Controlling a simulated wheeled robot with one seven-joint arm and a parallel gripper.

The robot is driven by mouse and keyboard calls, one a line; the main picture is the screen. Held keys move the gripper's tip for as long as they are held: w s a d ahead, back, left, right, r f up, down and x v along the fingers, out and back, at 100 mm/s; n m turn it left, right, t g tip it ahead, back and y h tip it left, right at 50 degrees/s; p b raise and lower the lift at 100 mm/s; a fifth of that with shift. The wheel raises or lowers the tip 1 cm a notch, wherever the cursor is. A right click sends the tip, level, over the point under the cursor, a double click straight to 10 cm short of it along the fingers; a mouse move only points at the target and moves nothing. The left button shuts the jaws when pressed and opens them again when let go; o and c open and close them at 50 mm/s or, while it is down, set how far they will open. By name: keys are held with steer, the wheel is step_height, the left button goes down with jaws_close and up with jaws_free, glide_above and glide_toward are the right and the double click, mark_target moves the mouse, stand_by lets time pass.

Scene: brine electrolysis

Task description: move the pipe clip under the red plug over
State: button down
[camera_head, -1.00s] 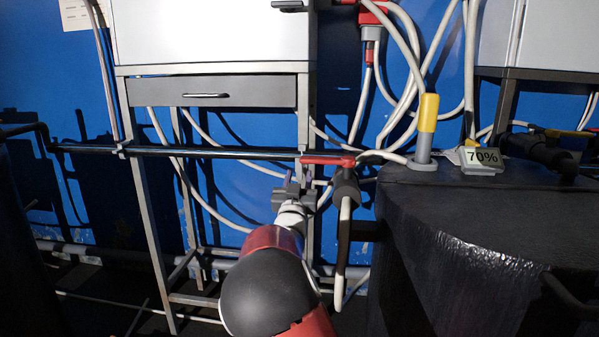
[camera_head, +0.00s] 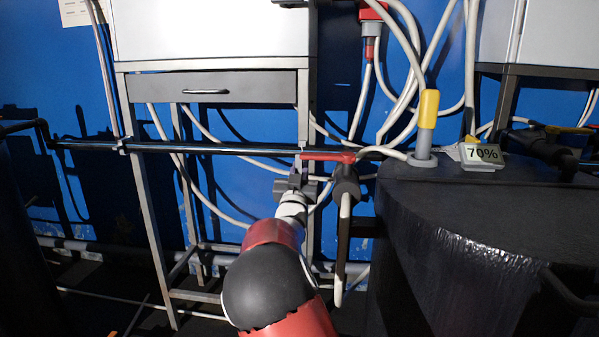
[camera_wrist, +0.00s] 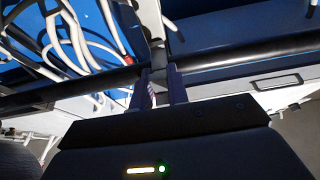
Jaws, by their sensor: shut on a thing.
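A dark horizontal pipe (camera_head: 220,148) runs along the wall in front of the metal stand. My gripper (camera_head: 295,178) is at this pipe, close to the stand's right leg. In the wrist view my gripper (camera_wrist: 161,75) has its two fingers up at the pipe (camera_wrist: 225,58), shut on a small grey pipe clip (camera_wrist: 157,55) that is mostly hidden between the fingertips. In the head view that clip is too small and covered to make out. A red plug (camera_head: 372,12) with cables hangs on the blue wall, higher and to the right of my gripper.
A red valve handle (camera_head: 328,156) lies just right of my gripper. Another clip (camera_head: 122,145) sits on the pipe by the stand's left leg.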

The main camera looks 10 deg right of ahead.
steer(key=f+t+b, duration=0.1)
steer(key=b, duration=0.2)
steer(key=shift+r+b, duration=0.15)
steer(key=shift+b, duration=0.65)
steer(key=shift+r, duration=0.2)
steer(key=c, duration=1.4)
jaws_free()
steer(key=shift+o, duration=0.2)
steer(key=shift+f, duration=0.1)
steer(key=b+v, duration=0.1)
steer(key=v, duration=0.6)
steer(key=shift+s+f, duration=0.2)
steer(key=shift+f, duration=0.1)
steer(key=shift+a, duration=0.1)
